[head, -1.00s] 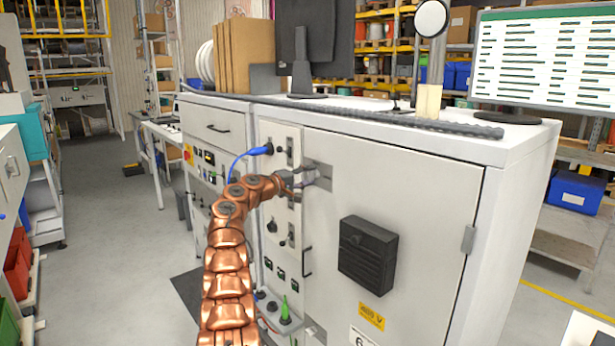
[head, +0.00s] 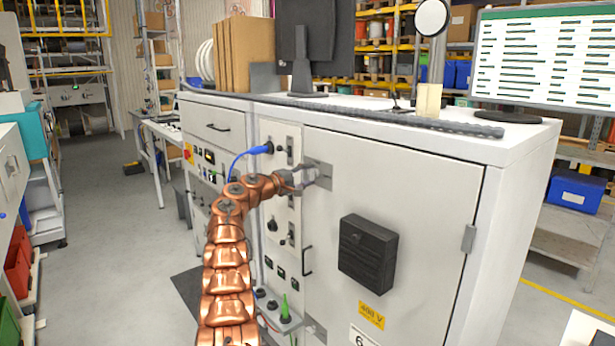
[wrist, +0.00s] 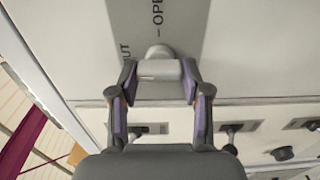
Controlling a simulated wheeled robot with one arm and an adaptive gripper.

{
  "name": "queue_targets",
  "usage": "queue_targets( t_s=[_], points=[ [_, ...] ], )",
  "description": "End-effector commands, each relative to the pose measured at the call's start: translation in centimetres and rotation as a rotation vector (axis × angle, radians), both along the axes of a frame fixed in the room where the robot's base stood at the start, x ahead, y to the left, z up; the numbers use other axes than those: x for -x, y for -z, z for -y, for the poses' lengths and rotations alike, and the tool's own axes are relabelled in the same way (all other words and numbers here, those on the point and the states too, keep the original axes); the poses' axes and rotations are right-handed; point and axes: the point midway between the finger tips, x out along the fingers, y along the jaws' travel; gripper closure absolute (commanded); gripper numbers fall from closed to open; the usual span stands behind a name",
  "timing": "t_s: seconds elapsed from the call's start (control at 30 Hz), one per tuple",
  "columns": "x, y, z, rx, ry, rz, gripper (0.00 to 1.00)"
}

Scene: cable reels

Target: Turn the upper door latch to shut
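The upper door latch has a grey plate (head: 320,176) at the upper left edge of the cabinet door. In the wrist view its dark plate (wrist: 190,25) carries lettering: "OPE" shows at the top and "UT" at the left, the rest cut off or hidden. The light grey latch handle (wrist: 160,69) lies crosswise in that view. My gripper (wrist: 159,78) has one finger against each end of the handle and appears closed on it. In the head view my gripper (head: 306,178) is at the plate; the handle is too small to make out there.
A black vent box (head: 367,255) sticks out of the door (head: 425,190) below right. A control panel with switches and a blue cable (head: 243,158) lies left of the door. A door handle (head: 307,262) is below my gripper.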

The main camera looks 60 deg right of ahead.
Motion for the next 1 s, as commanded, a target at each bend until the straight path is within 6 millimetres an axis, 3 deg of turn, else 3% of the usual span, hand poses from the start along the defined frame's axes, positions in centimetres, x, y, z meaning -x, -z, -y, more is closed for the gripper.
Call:
queue_targets(
  t_s=[0.2, 0.63, 1.0],
  points=[
    [0.0, 0.0, 0.0, 0.000, 0.001, 0.001, 0.30],
    [-0.1, 0.0, -0.4, 0.000, 0.001, 0.002, 0.30],
    [-0.9, -0.1, -3.2, 0.002, 0.000, 0.004, 0.30]
  ],
)
